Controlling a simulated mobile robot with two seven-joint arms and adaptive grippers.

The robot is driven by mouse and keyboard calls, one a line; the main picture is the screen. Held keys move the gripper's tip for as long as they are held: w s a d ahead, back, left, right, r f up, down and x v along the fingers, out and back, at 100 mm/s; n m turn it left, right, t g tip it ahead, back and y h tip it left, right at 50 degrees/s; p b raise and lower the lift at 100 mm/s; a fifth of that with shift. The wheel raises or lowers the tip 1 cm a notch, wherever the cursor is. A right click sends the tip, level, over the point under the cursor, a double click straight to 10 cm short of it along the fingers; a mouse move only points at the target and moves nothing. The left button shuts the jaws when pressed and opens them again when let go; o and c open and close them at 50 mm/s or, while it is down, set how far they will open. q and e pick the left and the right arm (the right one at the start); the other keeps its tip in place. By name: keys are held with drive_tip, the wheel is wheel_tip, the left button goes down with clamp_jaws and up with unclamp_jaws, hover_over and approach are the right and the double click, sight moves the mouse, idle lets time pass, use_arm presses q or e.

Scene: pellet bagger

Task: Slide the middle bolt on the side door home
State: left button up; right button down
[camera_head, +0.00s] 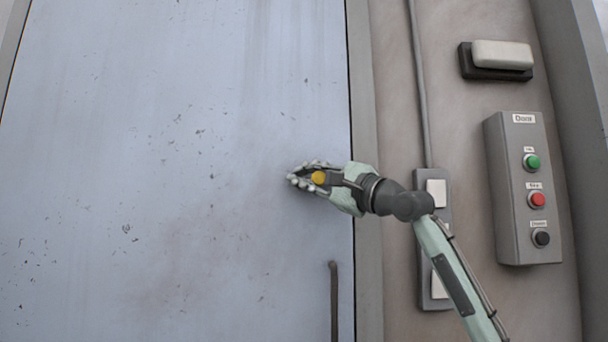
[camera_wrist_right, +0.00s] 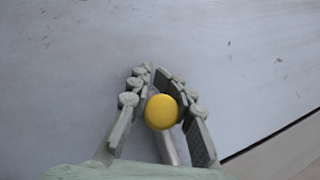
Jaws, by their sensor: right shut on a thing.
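The side door (camera_head: 180,150) is a large pale blue-grey panel with scuffs, filling the left of the head view. The bolt's round yellow knob (camera_head: 318,178) sits near the door's right edge. My right gripper (camera_head: 310,177) is at the knob, its fingers pointing left. In the wrist view the yellow knob (camera_wrist_right: 161,112) lies between the two fingers of the right gripper (camera_wrist_right: 155,95), with a grey stem running down from it. The gripper is shut on the knob. The rest of the bolt and its keeper are hidden by the hand. My left gripper is not in view.
A dark vertical handle (camera_head: 334,300) is low on the door. Right of the frame, the wall carries a grey button box (camera_head: 523,190) with green, red and black buttons, switch plates (camera_head: 437,195), a conduit (camera_head: 419,85) and a pale lamp block (camera_head: 502,55).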

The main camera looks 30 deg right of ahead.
drive_tip(key=shift+d+r, duration=0.1)
drive_tip(key=shift+d, duration=0.05)
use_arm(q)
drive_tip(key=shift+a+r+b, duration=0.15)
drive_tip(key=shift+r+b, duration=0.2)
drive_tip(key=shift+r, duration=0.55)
use_arm(e)
drive_tip(key=d, duration=0.1)
drive_tip(key=s+d, duration=0.2)
drive_tip(key=d, duration=0.1)
drive_tip(key=shift+s+r, duration=0.1)
drive_tip(key=shift+s, duration=0.15)
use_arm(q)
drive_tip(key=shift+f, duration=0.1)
use_arm(e)
drive_tip(key=shift+d, duration=0.1)
drive_tip(key=c, duration=1.8)
unclamp_jaws()
drive_tip(key=o, duration=0.5)
drive_tip(key=shift+s, duration=0.1)
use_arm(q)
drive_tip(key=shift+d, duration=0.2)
use_arm(e)
drive_tip(key=shift+f, duration=0.2)
